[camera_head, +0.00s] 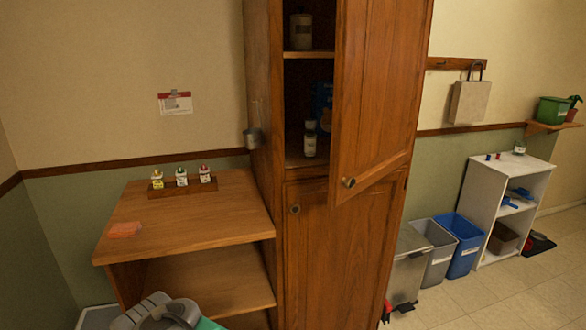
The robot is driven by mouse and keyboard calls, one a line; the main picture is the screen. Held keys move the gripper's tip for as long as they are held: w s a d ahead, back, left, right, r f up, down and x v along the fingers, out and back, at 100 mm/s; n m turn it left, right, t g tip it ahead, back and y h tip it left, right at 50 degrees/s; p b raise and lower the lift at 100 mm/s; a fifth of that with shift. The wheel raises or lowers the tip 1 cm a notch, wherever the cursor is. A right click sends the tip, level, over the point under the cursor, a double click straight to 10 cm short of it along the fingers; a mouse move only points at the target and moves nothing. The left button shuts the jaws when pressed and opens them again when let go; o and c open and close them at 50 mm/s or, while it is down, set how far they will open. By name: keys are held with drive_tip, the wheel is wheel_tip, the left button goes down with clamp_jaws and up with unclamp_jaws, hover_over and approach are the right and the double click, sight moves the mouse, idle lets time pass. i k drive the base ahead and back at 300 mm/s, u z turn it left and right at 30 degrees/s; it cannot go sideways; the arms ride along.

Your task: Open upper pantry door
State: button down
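The tall wooden pantry stands in the middle of the head view. Its upper door (375,90) is partly open, swung outward on its right side, with a round knob (348,182) near its lower left corner. A grey rounded part of my arm shows at the bottom left edge; my gripper fingers are not in view.
A metal cup (252,138) hangs on the pantry's left side. Bins (464,246) and a white shelf (480,205) stand right; floor is clear at lower right.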

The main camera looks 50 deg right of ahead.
sight(381, 45)
drive_tip(key=z, duration=0.05)
drive_tip(key=i, duration=1.7)
drive_tip(key=z, duration=1.5)
